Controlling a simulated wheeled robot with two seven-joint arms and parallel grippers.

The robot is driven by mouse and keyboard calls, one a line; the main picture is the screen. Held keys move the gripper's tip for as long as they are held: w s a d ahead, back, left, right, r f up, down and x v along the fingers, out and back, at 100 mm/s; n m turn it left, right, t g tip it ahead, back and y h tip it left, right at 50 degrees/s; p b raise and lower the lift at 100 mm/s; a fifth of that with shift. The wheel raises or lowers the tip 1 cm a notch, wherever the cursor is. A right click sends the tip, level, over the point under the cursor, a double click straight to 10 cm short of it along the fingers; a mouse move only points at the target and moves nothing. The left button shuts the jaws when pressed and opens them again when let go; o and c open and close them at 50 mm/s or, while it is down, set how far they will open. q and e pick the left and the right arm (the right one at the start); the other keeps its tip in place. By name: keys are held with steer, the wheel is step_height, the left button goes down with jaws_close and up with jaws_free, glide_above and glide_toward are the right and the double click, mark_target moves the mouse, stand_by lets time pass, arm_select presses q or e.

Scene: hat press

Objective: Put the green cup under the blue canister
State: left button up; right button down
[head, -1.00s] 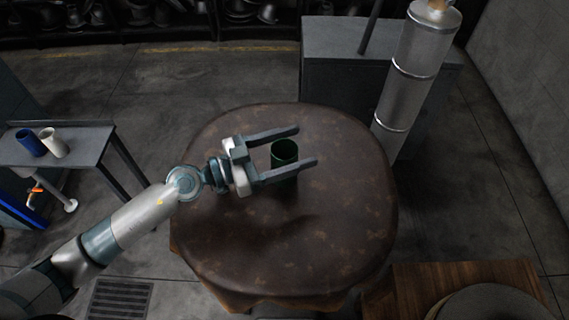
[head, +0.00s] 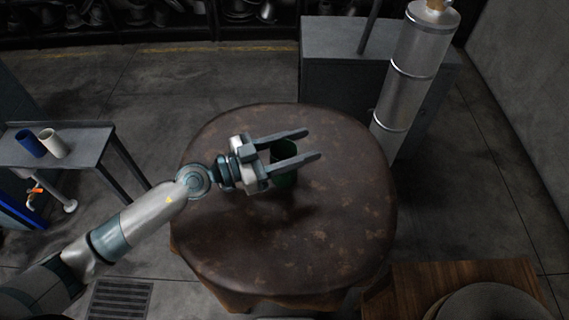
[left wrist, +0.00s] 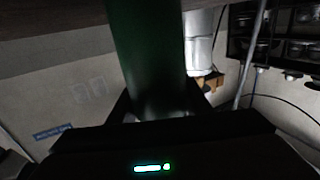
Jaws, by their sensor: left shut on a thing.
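The dark green cup (head: 284,181) stands upright at the middle of the round brown table. My left gripper (head: 312,144) reaches in from the left and is shut on the cup, with its fingertips extending past it. The fingers hide part of the cup. In the left wrist view the cup (left wrist: 147,50) fills the space between the fingers, close to the palm. A blue cylinder (head: 30,143), which looks like the blue canister, is on the small grey side table at the far left. My right gripper is not in view.
A white cylinder (head: 53,143) is beside the blue one on the side table (head: 88,149). The round table (head: 335,235) is otherwise bare. A tall metal column (head: 408,85) and a grey cabinet (head: 325,75) stand behind it. A wooden surface (head: 410,285) is at lower right.

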arm_select(q)
steer(key=shift+r, duration=0.15)
steer(key=s+d+r+p, duration=0.6)
steer(key=d+r+p, duration=0.1)
steer(key=d+r, duration=0.2)
steer(key=shift+s+d+r, duration=0.3)
steer(key=shift+r, duration=0.55)
